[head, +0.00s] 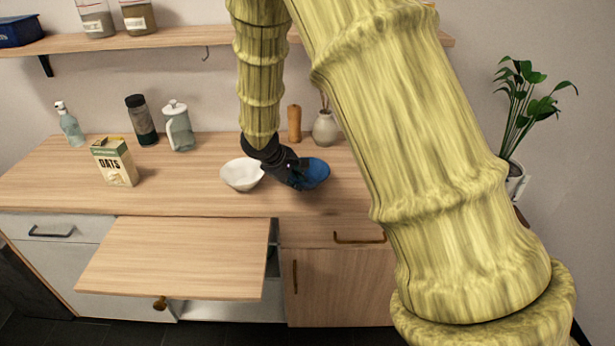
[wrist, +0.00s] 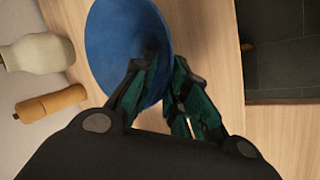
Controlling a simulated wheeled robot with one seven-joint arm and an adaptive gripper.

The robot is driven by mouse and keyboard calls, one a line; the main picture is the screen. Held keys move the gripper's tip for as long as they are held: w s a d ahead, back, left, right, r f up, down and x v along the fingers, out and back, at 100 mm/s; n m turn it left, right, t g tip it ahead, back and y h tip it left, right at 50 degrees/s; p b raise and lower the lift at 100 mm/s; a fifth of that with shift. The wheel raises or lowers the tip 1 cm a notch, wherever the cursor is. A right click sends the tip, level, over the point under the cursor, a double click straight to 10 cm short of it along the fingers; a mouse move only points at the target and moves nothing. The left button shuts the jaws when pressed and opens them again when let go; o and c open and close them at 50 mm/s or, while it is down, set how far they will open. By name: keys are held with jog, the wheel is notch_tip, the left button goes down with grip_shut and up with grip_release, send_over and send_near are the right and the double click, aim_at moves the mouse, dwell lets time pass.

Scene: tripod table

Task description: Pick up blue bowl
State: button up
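The blue bowl (head: 318,173) is on the wooden counter, to the right of a white bowl, partly covered by my gripper (head: 297,178) in the head view. In the wrist view the blue bowl (wrist: 115,45) fills the upper left, with its inside facing the camera. My gripper (wrist: 163,65) has its fingers drawn in close together at the near right part of the bowl's rim. One finger is over the inside of the bowl and the other is outside, with the wall between them. Whether the bowl is clear of the counter is hard to tell.
The white bowl (head: 242,174) is close on the left of my gripper. A wooden grinder (head: 294,124) and a beige vase (head: 325,128) stand behind. An oats box (head: 114,162) is farther left.

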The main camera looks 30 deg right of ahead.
jog(key=shift+x, duration=1.4)
jog(key=shift+s+d, duration=0.1)
grip_shut()
